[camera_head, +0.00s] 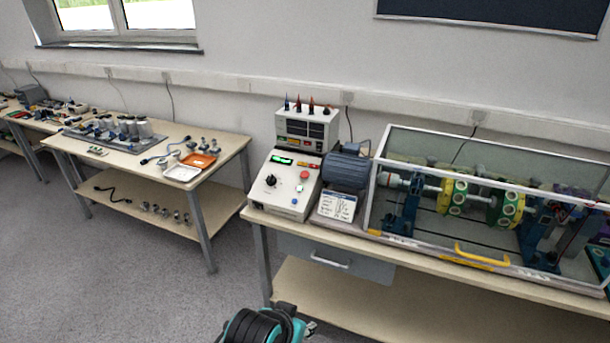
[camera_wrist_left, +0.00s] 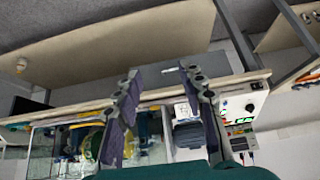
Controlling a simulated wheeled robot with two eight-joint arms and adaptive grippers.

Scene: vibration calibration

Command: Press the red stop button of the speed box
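The speed box (camera_head: 284,188) is a white sloped console at the left end of the right-hand bench. Its red stop button (camera_head: 304,175) is on the right of the sloped panel, with a black knob (camera_head: 271,180) to its left and a lit green display (camera_head: 281,159) above. Part of my teal and black arm shows at the bottom of the head view, well below the box. In the left wrist view my left gripper (camera_wrist_left: 165,100) is open and empty, its two fingers wide apart. The speed box (camera_wrist_left: 240,103) appears upside down there, to the right of the fingers. My right gripper is not in view.
A display unit with coloured plugs (camera_head: 306,129) stands behind the box. A blue motor (camera_head: 346,169) and a label card (camera_head: 337,207) are to its right. A clear guard with a yellow handle (camera_head: 482,256) covers the rotor rig. A drawer (camera_head: 335,258) hangs below the bench top.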

